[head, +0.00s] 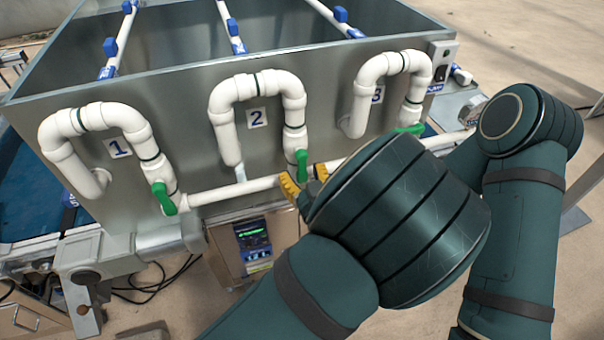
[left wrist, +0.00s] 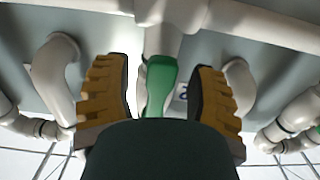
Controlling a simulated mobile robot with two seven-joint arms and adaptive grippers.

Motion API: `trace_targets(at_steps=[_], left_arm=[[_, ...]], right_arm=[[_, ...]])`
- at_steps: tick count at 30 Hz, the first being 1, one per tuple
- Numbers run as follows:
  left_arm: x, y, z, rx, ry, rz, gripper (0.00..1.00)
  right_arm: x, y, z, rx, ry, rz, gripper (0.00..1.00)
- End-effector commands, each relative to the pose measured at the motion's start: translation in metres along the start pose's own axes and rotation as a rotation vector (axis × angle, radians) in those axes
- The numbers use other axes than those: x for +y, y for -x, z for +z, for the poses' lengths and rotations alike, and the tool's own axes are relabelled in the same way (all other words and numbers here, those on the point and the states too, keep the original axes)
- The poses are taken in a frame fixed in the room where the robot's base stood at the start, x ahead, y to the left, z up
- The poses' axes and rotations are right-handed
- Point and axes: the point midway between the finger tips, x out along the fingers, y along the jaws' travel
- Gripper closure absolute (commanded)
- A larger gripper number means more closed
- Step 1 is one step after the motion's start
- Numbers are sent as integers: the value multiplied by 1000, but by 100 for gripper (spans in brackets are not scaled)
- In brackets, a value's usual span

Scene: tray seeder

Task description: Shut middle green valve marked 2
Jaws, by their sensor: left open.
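The middle green valve handle (head: 302,164) hangs on the white pipe below the plate marked 2 (head: 256,118), roughly in line with that pipe. My left gripper (head: 304,181) is open at this handle, its yellow fingers showing past the dark green wrist. In the left wrist view the green handle (left wrist: 159,84) lies between the two ridged yellow fingers, with a gap on both sides. The lower end of the handle is hidden by my gripper's body. My right gripper does not show.
Green valves 1 (head: 163,198) and 3 (head: 410,129) flank the middle one. A white horizontal pipe (head: 235,192) runs beneath the valves along the metal hopper (head: 187,100). A control box with a lit display (head: 254,240) stands below.

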Motion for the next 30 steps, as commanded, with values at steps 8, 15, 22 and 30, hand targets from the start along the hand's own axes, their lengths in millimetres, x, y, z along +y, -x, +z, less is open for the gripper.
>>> trace_targets(at_steps=[8,15,22,30], left_arm=[[0,-3,0,0,0,0,43],[0,-3,0,0,0,0,100],[0,-3,0,0,0,0,100],[1,-10,-1,0,-35,-2,100]], right_arm=[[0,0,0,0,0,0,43],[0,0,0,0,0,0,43],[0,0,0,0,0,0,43],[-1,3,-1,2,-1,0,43]])
